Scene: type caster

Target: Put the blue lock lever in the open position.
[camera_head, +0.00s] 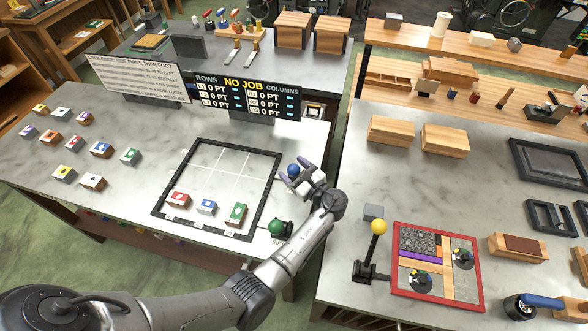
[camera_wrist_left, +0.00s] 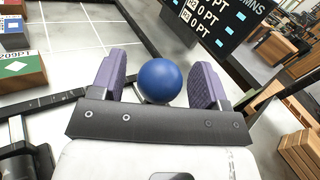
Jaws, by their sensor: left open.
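The blue lock lever shows as a round blue knob (camera_head: 293,170) at the right edge of the black-framed tray (camera_head: 274,190). The knob fills the middle of the left wrist view (camera_wrist_left: 160,81). My left gripper (camera_head: 299,175) is open, with its purple fingertips (camera_wrist_left: 158,85) on either side of the knob. A narrow gap shows between the knob and the left finger; the right finger is very close to it, and I cannot tell if they touch. The lever's stem and base are hidden behind the gripper. My right gripper is not in view.
A green knob (camera_head: 277,227) stands by the tray's front right corner, close to my left forearm. A red, a blue and a green block (camera_head: 237,214) lie along the tray's front. The scoreboard (camera_head: 246,97) stands behind. A yellow-knobbed lever (camera_head: 378,227) is on the right table.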

